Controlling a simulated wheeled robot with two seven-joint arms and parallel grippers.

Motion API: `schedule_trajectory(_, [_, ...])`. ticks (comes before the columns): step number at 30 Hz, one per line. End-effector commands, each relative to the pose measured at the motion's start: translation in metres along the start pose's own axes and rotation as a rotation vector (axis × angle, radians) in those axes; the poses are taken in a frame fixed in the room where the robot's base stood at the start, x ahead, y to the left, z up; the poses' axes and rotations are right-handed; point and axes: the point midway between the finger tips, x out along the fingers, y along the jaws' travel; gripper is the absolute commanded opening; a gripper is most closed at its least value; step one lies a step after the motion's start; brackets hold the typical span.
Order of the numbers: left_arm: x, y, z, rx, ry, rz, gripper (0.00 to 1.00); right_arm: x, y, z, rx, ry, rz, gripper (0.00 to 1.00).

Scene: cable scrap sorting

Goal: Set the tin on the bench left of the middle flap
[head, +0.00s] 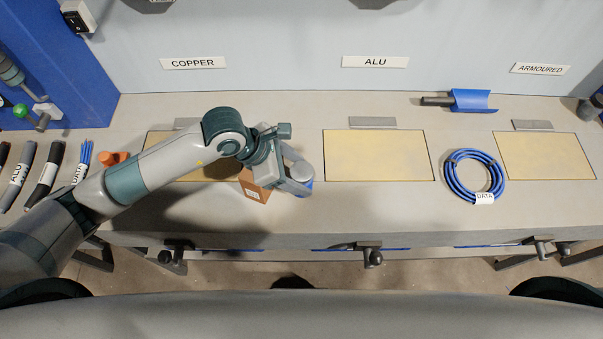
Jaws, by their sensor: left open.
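A small blue rounded thing, which looks like the tin (306,186), stands on the bench (360,208) just left of the middle flap (378,155). It is mostly hidden under my left gripper (298,181). The gripper is open and comes down over it from the upper left; whether the fingers touch it I cannot tell. The middle flap is a flat yellowish panel below the ALU sign, lying closed and bare. My right gripper is not in view.
A small cardboard box (254,187) sits close left of the gripper, partly under my arm. The left flap (165,141) is partly covered by my arm. A blue cable coil (449,180) lies between the middle and right flaps (545,156). A blue scoop (472,100) lies behind.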

Motion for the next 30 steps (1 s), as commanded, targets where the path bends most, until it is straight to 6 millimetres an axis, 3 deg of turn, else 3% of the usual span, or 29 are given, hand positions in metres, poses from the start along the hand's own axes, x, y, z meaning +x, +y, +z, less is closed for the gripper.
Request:
schedule_trajectory(15, [-0.084, 0.001, -0.001, 0.001, -0.001, 0.004, 0.62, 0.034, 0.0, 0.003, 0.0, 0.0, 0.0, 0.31])
schedule_trajectory(21, [-0.099, 0.001, 0.0, 0.001, -0.001, 0.003, 0.62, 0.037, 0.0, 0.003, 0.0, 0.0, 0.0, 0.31])
schedule_trajectory(30, [-0.101, 0.0, 0.0, 0.0, 0.0, 0.001, 0.62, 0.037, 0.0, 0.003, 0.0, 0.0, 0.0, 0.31])
